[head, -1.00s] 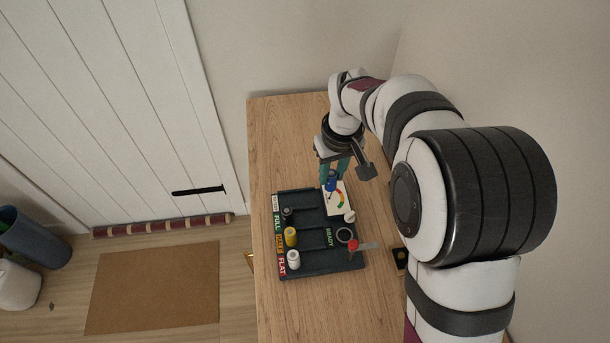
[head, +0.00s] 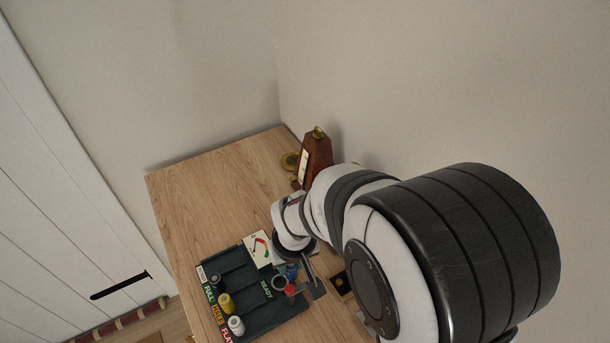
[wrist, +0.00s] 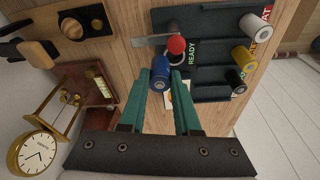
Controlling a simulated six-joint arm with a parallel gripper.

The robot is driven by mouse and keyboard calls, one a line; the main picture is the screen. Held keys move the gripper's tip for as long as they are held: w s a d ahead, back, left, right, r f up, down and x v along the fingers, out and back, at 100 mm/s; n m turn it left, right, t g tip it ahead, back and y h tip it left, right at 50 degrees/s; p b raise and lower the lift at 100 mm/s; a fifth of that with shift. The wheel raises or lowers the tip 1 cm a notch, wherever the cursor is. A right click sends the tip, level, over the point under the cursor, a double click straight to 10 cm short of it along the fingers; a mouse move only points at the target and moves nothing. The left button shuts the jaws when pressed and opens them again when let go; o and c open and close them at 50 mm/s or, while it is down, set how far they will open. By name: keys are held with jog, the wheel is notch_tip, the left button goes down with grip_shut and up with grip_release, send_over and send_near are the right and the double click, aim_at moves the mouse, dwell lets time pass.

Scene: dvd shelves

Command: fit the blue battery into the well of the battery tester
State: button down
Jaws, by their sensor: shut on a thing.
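My gripper (wrist: 158,80) is shut on the blue battery (wrist: 160,74), which sits between its green fingers. In the head view the blue battery (head: 291,270) is partly hidden by my wrist, beside the tray's right edge near the red knob. The battery tester (head: 257,249), a white block with a coloured dial, stands at the far end of the dark tray (head: 262,322). In the wrist view a finger hides most of the tester. I cannot tell whether the battery touches anything below.
White (head: 236,325), yellow (head: 225,303) and black (head: 215,280) batteries stand along the tray's labelled side. A red knob (wrist: 177,44) on a metal bar and a dark ring (head: 279,283) are close to the held battery. A metronome (head: 315,158) stands behind; a clock (wrist: 38,152) is also near.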

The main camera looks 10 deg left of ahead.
jog(key=a, duration=0.1)
jog(key=f, duration=0.1)
jog(key=a, duration=0.1)
jog(key=shift+s+a+f, duration=0.2)
jog(key=shift+a+f, duration=0.05)
jog(key=shift+a, duration=0.05)
jog(key=x, duration=0.4)
jog(key=shift+s+d+f, duration=0.1)
jog(key=shift+s+f, duration=0.05)
jog(key=shift+s, duration=0.2)
jog(key=shift+f, duration=0.1)
jog(key=c, duration=0.6)
grip_release()
